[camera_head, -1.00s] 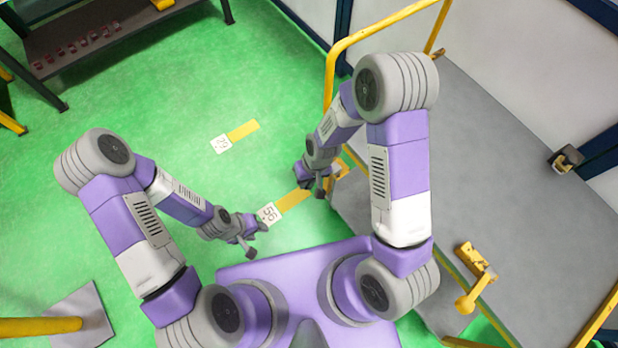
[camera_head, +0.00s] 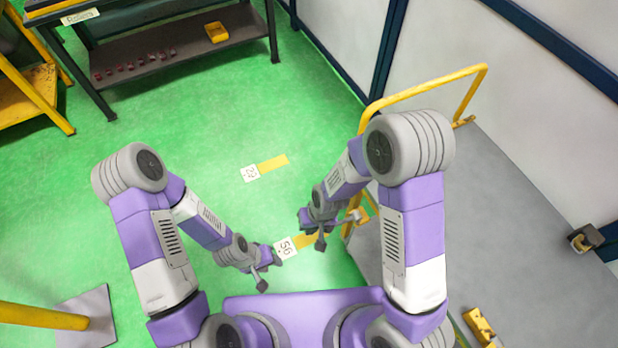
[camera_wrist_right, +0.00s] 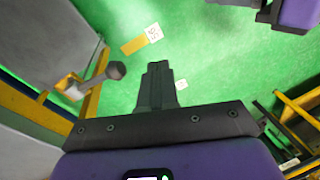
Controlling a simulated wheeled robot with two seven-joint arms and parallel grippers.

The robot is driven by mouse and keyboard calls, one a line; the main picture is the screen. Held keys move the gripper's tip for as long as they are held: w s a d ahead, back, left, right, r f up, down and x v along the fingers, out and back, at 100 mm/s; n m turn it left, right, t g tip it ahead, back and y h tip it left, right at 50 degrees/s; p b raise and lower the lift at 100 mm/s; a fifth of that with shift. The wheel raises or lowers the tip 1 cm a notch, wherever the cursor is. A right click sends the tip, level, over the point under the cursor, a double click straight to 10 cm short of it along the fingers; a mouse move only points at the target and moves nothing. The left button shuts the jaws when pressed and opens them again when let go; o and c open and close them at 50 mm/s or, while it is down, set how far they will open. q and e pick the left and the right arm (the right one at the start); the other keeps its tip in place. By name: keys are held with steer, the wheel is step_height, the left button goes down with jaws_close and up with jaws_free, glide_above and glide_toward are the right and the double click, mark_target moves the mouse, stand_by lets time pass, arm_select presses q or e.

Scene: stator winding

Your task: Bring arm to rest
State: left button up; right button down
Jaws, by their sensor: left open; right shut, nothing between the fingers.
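My left gripper (camera_head: 270,271) is the lower one in the head view, with its fingers apart and nothing between them, above the green floor. My right gripper (camera_head: 311,233) is up and to the right of it, over the floor beside the grey platform. In the right wrist view its fingers (camera_wrist_right: 158,84) are together, with nothing held. Both arms are bent at the elbow, with the grippers in front of my body. Neither gripper touches anything that I can see.
A yellow rail (camera_head: 420,92) and a grey platform (camera_head: 500,230) stand close on the right. A dark shelf (camera_head: 175,55) with small red parts and a yellow bin (camera_head: 216,32) is at the back left. A yellow post (camera_head: 40,315) stands at lower left.

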steer(key=s+d+f+m+y, duration=0.1)
steer(key=s+d+f+m, duration=0.2)
steer(key=s+d+f, duration=0.3)
step_height(320, 180, down, 3)
steer(key=shift+s+d+r+m+y, duration=0.2)
steer(key=shift+s+d+m+y, duration=0.15)
steer(key=shift+s, duration=0.3)
